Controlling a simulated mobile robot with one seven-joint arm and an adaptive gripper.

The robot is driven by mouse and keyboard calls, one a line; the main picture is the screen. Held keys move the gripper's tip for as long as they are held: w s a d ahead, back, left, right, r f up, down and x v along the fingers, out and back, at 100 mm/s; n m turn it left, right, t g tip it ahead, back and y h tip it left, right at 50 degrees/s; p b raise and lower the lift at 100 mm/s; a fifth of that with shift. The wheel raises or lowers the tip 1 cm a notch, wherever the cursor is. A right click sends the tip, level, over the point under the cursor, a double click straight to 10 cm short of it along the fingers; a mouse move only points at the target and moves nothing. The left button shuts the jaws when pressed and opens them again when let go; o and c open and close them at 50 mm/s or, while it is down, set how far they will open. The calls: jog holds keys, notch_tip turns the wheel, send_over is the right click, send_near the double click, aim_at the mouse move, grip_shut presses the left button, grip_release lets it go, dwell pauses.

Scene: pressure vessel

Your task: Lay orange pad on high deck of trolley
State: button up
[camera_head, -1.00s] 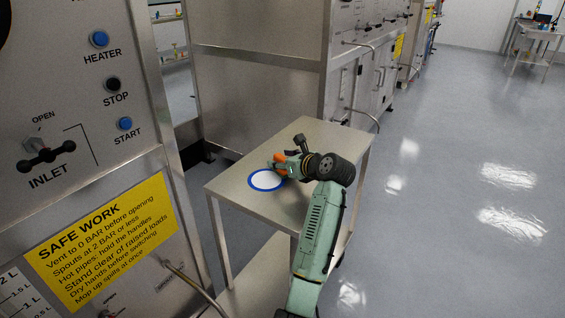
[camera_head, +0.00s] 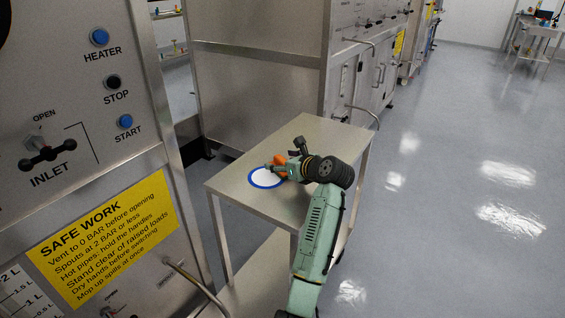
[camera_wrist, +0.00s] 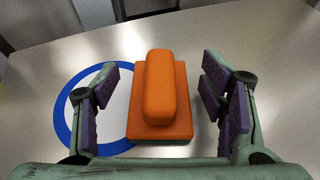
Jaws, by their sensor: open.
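The orange pad (camera_wrist: 160,98), a flat block with a raised grip on top, rests on the high deck (camera_head: 312,135) of the trolley. In the wrist view it overlaps the right part of a white disc with a blue ring (camera_wrist: 62,120) marked on the deck. My gripper (camera_wrist: 160,100) is open, its purple-lined fingers standing apart on either side of the pad with visible gaps. In the head view the pad (camera_head: 279,160) shows partly behind my gripper (camera_head: 280,168), and the ring (camera_head: 253,181) shows at its left.
A steel cabinet (camera_head: 255,95) stands close behind the trolley. A control panel (camera_head: 75,110) with a yellow safety sign (camera_head: 105,235) fills the left. A lower shelf (camera_head: 255,275) lies under the deck. Open floor (camera_head: 460,180) stretches to the right.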

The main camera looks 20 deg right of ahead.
jog(key=shift+s+r, duration=0.1)
jog(key=b+v, duration=0.1)
jog(key=v, duration=1.1)
jog(key=shift+r+b, duration=0.1)
jog(key=shift+b, duration=0.3)
